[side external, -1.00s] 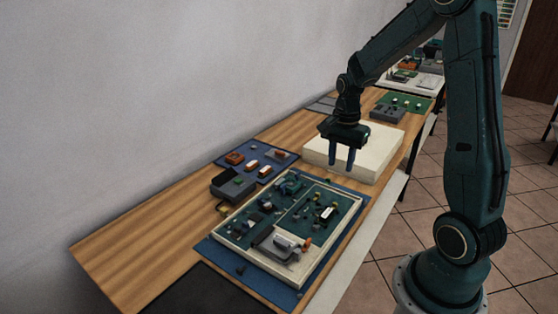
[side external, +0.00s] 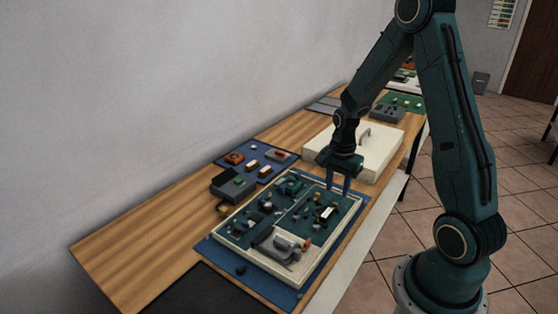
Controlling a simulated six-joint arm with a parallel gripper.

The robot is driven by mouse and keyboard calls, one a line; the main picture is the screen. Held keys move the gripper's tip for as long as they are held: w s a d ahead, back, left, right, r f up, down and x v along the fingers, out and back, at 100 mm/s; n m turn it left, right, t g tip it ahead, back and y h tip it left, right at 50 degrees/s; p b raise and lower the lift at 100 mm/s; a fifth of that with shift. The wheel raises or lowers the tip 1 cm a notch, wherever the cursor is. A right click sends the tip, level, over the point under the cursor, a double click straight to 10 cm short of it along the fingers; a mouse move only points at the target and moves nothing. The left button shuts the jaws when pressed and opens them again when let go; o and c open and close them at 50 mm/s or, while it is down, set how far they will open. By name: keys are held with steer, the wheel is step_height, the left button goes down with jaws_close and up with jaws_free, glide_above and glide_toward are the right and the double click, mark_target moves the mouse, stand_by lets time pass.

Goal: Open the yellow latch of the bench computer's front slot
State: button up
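The bench computer (side external: 248,238) looks like an open, cream-framed case with green boards inside, lying on a blue mat (side external: 222,257) on the wooden bench. A grey and white block (side external: 278,243) sits at its near end, with a small orange-yellow piece (side external: 306,244) beside it. I cannot tell whether that piece is the yellow latch or how it stands. My gripper (side external: 338,184) points down over the far right end of the case. Its two fingers are apart with nothing visible between them. Whether the tips touch anything is unclear.
A cream box or lid (side external: 372,151) with a handle stands just behind my gripper. A blue mat with orange parts (side external: 256,161) and a dark grey box (side external: 228,186) lie left of the case. The bare wood at the left (side external: 140,240) is free.

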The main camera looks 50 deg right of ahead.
mark_target(335, 203)
steer(key=shift+f, duration=2.55)
steer(key=shift+c, duration=0.3)
jaws_close()
